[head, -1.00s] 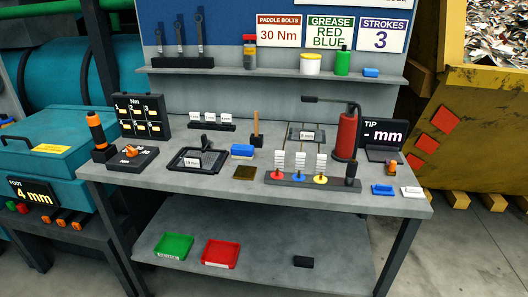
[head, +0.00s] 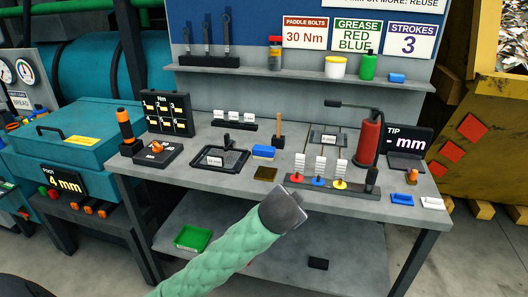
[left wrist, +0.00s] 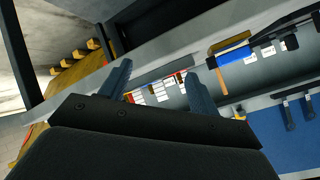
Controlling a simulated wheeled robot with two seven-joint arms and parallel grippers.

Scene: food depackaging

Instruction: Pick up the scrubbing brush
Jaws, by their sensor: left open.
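A blue block with a pale underside (head: 263,152), which looks like the scrubbing brush, lies on the bench (head: 215,178) near its middle. An upright wooden-handled tool (head: 279,128) stands just behind it; I cannot rule out that this is the brush. My left gripper (head: 293,208) is in front of the bench's front edge, apart from the blue block and to its lower right. In the left wrist view its two fingers (left wrist: 160,88) are spread and empty. A blue thing (left wrist: 235,54) and a brown handle (left wrist: 217,75) show beyond them. My right gripper is not in view.
A rack with coloured bases and white tags (head: 330,186) stands near the front edge. A black frame (head: 220,160) and a brass-coloured plate (head: 266,173) lie left of it. A red cylinder (head: 369,143) stands at the right. A green tray (head: 193,238) is on the lower shelf.

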